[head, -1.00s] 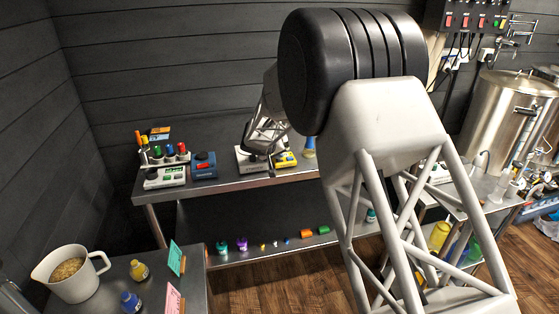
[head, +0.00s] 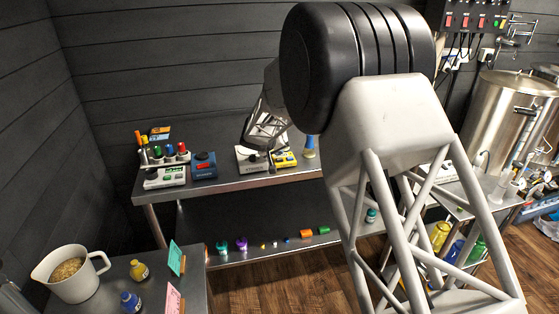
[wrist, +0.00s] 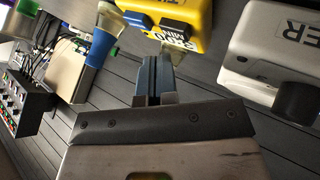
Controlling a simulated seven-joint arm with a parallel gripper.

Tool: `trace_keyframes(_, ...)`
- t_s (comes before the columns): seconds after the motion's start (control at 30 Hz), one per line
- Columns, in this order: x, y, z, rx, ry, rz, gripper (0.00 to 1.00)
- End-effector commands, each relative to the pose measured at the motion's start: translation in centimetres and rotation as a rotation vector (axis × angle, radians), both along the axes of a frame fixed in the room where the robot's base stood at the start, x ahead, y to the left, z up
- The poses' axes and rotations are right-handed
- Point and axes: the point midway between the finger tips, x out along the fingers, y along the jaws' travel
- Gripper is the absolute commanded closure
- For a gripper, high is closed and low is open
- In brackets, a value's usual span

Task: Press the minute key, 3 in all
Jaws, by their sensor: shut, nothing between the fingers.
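The yellow timer (head: 284,158) stands on the metal bench, just right of a pale stirrer box. In the wrist view the timer (wrist: 196,14) is at the top, with a "MIN" label, a small digit display that I cannot read surely, and a blue key (wrist: 140,18) near its left edge. My gripper (wrist: 153,62) is shut and empty. Its tips point toward the timer's MIN side and appear close to it; I see no clear contact. In the head view my gripper is above the stirrer and timer, its tips hard to make out.
The stirrer (head: 252,164) stands close beside the timer; it also shows in the wrist view (wrist: 285,40). A blue device (head: 204,166) and a white device (head: 165,178) with coloured-cap vials stand left.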

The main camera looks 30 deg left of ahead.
Motion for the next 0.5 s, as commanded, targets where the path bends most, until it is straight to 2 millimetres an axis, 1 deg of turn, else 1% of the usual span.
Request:
trace_keyframes(0.17, 0.0, 0.0, 0.6, 0.001, -0.001, 0.0, 1.0)
trace_keyframes(0.5, 0.0, 0.0, 2.9, 0.0, -0.001, 0.001, 1.0)
